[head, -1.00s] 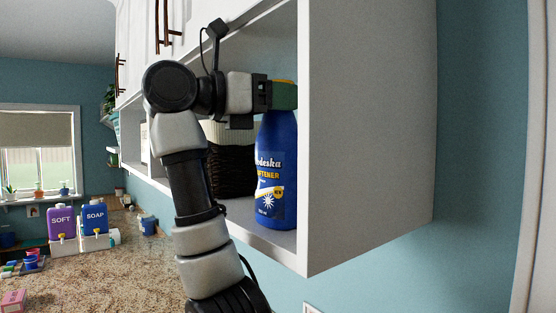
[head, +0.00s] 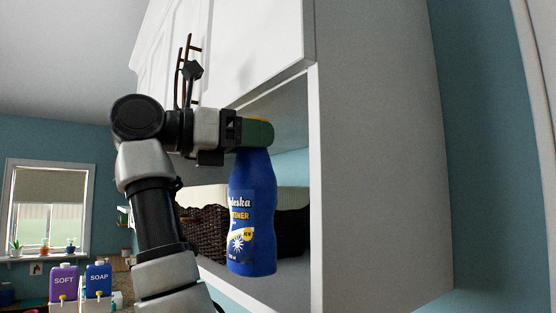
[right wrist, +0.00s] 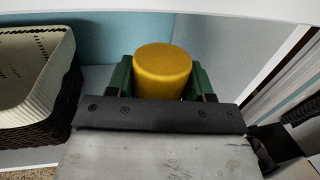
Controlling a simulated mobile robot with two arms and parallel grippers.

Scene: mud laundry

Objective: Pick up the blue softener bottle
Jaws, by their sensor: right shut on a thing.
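The blue softener bottle (head: 252,215) hangs upright from my right gripper (head: 257,132) in the head view, in front of the open cabinet shelf. Its label faces the camera. The gripper's green fingers are shut around the top of the bottle. In the right wrist view the bottle's yellow cap (right wrist: 163,70) shows between the two green fingers of the right gripper (right wrist: 163,82); the bottle's body is hidden below it. My left gripper is in neither view.
A dark woven basket (head: 205,232) with a pale liner stands on the shelf behind the bottle. The cabinet's side wall (head: 375,170) is close on the right. Purple SOFT (head: 64,281) and blue SOAP (head: 98,279) dispensers stand at lower left.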

